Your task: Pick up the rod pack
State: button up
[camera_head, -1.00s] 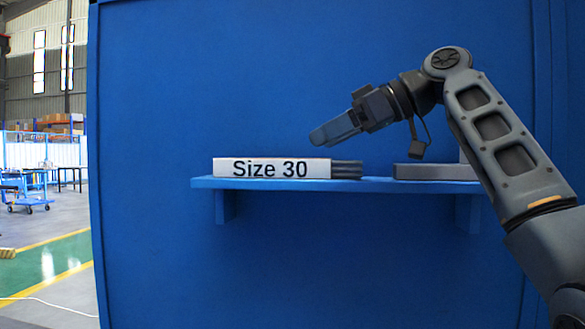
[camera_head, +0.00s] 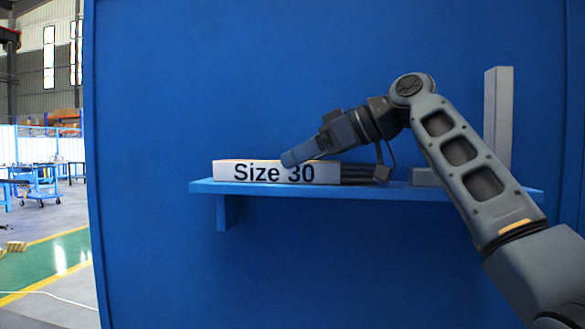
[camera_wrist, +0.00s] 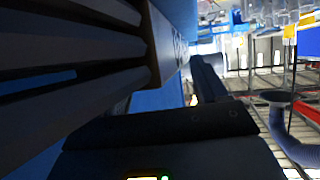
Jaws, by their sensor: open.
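The rod pack (camera_head: 262,173) is a white sleeve marked "Size 30" with dark rods (camera_head: 358,173) sticking out of its right end. It lies flat on the blue shelf (camera_head: 440,192). My gripper (camera_head: 290,158) is open and tilts down to the left, its fingertips in front of the sleeve's upper edge, over the label. One finger hides the other in the head view, and I cannot tell whether they touch the pack. In the wrist view, the rods (camera_wrist: 65,50) fill the upper left, close up, with the sleeve's edge (camera_wrist: 162,45) beside them and a dark finger (camera_wrist: 208,80) to its right.
A grey upright post (camera_head: 498,120) and a low grey block (camera_head: 424,177) stand at the shelf's right, partly behind my arm. A blue wall (camera_head: 230,80) rises behind the shelf. The shelf left of the pack is short, with open floor (camera_head: 60,260) beyond.

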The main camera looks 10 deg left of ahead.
jog(key=shift+a+f, duration=0.1)
grip_shut()
jog(key=shift+r, duration=0.2)
dwell(0.7)
